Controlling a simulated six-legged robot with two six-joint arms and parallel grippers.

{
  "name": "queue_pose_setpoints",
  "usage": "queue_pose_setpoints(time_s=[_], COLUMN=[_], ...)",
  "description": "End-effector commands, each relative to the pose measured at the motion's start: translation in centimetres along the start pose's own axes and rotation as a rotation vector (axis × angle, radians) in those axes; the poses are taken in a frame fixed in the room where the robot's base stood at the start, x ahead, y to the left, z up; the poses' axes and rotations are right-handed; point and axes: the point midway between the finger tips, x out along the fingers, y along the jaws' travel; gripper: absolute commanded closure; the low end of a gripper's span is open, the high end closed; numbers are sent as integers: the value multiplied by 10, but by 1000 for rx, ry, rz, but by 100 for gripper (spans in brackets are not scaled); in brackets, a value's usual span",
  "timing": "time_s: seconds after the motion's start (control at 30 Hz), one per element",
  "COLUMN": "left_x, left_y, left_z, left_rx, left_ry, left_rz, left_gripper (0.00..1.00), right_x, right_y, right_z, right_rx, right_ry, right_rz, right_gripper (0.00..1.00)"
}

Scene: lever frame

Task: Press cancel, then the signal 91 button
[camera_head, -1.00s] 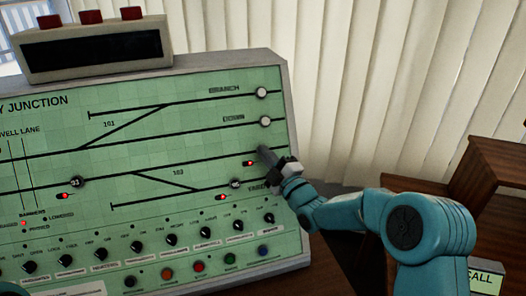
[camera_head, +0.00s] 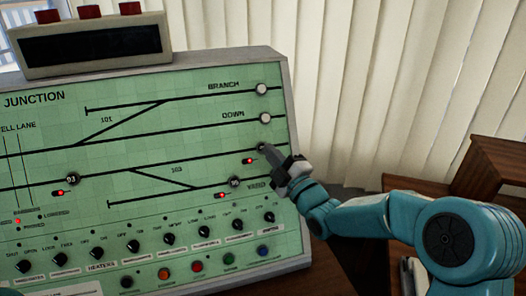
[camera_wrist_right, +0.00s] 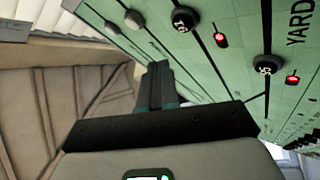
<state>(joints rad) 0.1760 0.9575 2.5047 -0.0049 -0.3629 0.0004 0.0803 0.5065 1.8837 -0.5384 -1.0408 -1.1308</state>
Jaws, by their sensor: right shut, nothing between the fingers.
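The green signal panel (camera_head: 60,150) fills the left of the head view. Black button 93 (camera_head: 72,180) and button 95 (camera_head: 234,183) sit on its track lines. A dark round button (camera_head: 262,147) above 95 is partly hidden by my right gripper; it shows as a black knob in the right wrist view (camera_wrist_right: 184,18), its number too small to read. My right gripper (camera_head: 268,151) is shut and empty, its tips beside this button; contact cannot be told. Coloured push buttons, including a red one (camera_head: 197,266), line the panel bottom; I cannot read which is cancel. My left gripper is out of view.
White buttons at the ends of the Branch (camera_head: 262,89) and Down (camera_head: 265,118) lines lie just above my gripper. Red lamps (camera_head: 249,161) and rotary knobs (camera_head: 268,217) are close below. A display box (camera_head: 90,45) stands on the panel. Wooden furniture (camera_head: 495,165) is at right.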

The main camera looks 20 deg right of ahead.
Motion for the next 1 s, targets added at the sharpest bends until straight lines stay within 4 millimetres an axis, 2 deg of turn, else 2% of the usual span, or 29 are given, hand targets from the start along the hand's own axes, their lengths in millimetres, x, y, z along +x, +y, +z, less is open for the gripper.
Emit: queue_pose_setpoints(time_s=[0.23,0.73,1.0], left_x=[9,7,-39], left_y=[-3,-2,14], left_z=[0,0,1], left_rx=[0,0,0], left_ry=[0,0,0], left_rz=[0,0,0], left_gripper=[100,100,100], right_x=[-14,-14,-2], right_y=[9,12,56], right_z=[-9,-11,-30], right_rx=[0,0,0], right_ry=[-1,-1,-1], right_rz=[0,0,0], right_gripper=[100,100,100])
